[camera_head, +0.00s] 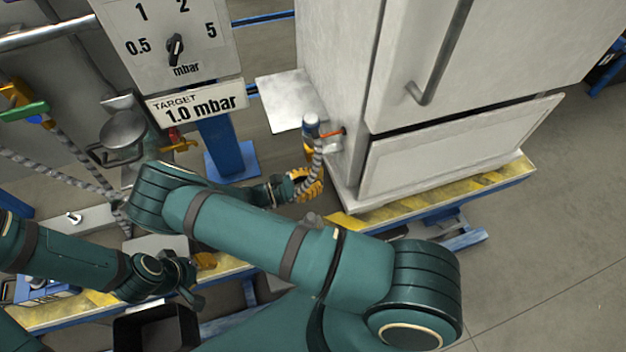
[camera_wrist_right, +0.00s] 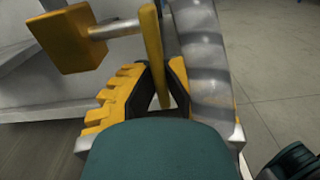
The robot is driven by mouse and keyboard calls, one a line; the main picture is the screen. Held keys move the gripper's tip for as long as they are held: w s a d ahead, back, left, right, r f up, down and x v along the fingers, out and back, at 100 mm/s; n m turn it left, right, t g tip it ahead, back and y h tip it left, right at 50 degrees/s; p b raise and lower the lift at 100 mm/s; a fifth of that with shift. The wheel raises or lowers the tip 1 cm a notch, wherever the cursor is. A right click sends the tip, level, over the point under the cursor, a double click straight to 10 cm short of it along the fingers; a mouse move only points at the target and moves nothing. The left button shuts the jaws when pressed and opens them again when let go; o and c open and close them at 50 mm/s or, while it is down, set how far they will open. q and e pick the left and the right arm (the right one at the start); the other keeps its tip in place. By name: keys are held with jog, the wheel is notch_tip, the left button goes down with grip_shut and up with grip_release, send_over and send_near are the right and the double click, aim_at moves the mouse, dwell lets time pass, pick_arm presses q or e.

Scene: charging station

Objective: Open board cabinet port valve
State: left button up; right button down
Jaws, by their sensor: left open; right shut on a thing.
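The white board cabinet (camera_head: 345,90) stands at centre right. On its left side, a grey corrugated hose (camera_head: 317,160) ends in a connector (camera_head: 311,124) at the port, beside a small orange-red lever (camera_head: 331,133). My right gripper (camera_head: 306,184), with yellow ribbed fingers, is low beside the hose, close to the cabinet. In the right wrist view, the gripper (camera_wrist_right: 161,85) is shut on a flat yellow valve handle (camera_wrist_right: 153,50), joined by a silver stem to a yellow block (camera_wrist_right: 70,42). The hose (camera_wrist_right: 205,55) passes right beside it. My left gripper (camera_head: 188,292) is open, lower left.
A gauge panel (camera_head: 160,40) with a dial and a "TARGET 1.0 mbar" sign (camera_head: 197,104) stands at upper left. A metal shelf (camera_head: 285,100) juts out left of the cabinet. Hoses and valves crowd the left side. The floor (camera_head: 560,230) at right is clear.

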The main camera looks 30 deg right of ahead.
jog(key=shift+d, duration=0.1)
jog(key=c, duration=1)
grip_release()
jog(key=v, duration=1.2)
